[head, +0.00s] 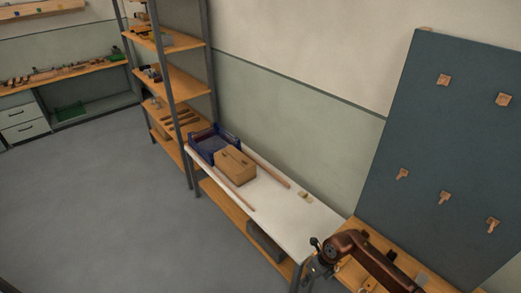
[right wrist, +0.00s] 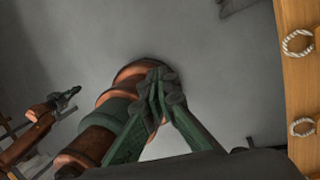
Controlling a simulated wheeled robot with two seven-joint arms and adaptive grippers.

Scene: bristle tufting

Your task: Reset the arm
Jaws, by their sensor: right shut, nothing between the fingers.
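My right gripper (right wrist: 160,90) shows in the right wrist view with its green fingers closed together at the tips and nothing between them. Below it is a brown, banded link of mine, with grey floor around it. In the head view my right arm comes in at the bottom right, bent, with the gripper end (head: 314,264) low beside the bench corner; its fingers are small and dark there. In the right wrist view, a thinner brown arm of mine with a dark gripper tip (right wrist: 68,97) shows at the left, too small to read. The left gripper does not show in the head view.
A white-topped table (head: 290,222) holds a blue crate (head: 200,150), a brown block (head: 234,168), two thin rods and small pale pieces. A wooden bench (head: 350,277) and a dark board (head: 430,130) with wooden pegs stand at the right. Open floor (head: 110,215) lies left.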

